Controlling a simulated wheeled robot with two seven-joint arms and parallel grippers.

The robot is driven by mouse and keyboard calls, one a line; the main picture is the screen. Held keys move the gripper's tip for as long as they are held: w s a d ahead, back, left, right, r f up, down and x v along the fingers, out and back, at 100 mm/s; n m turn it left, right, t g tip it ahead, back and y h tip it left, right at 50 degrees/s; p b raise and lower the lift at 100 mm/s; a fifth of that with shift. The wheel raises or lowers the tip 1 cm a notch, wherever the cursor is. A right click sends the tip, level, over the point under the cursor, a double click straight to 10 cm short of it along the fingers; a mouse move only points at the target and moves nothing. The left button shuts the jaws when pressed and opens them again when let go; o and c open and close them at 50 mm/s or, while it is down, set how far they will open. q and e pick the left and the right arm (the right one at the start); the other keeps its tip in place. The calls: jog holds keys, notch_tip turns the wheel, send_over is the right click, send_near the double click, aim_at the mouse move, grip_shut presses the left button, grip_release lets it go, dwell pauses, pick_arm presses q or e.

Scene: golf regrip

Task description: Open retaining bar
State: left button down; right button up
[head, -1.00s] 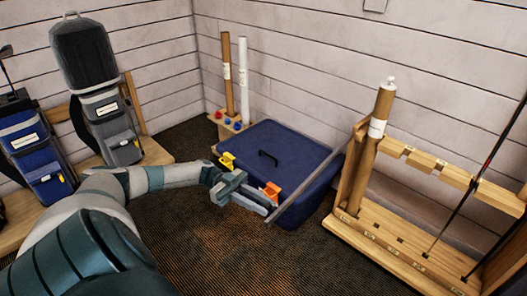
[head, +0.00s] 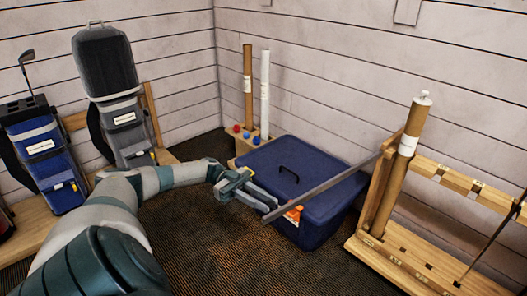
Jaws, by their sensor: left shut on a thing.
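The retaining bar (head: 325,187) is a long, thin grey bar. It runs from the upper left post of the wooden club rack (head: 385,185) out to the left, above the front of a blue lidded box. It stands swung away from the rack's front. My left gripper (head: 270,203) is at the bar's free end, shut on it; the exact contact between fingers and bar is small and hard to see. A brown tube (head: 402,165) with a white label and cap stands in the rack's left end. Part of a club shaft (head: 485,245) shows in the rack at right.
The blue box (head: 330,212) with an orange latch (head: 293,214) sits under the bar. A small wooden stand (head: 245,143) holding two tubes is behind it. Golf bags (head: 122,120) stand at left. The dark carpet (head: 210,245) in front is clear.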

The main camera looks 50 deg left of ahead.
pick_arm(q)
jog(key=shift+w+r, duration=0.25)
jog(key=shift+w, duration=0.2)
jog(key=c, duration=1.7)
grip_release()
jog(key=shift+o, duration=0.7)
jog(key=shift+w+d+f, duration=0.1)
jog(key=shift+w+d, duration=0.1)
jog(key=shift+w, duration=0.05)
jog(key=shift+s, duration=0.1)
jog(key=shift+s+a+f, duration=0.1)
jog(key=shift+s+f, duration=0.05)
jog(key=shift+s, duration=0.05)
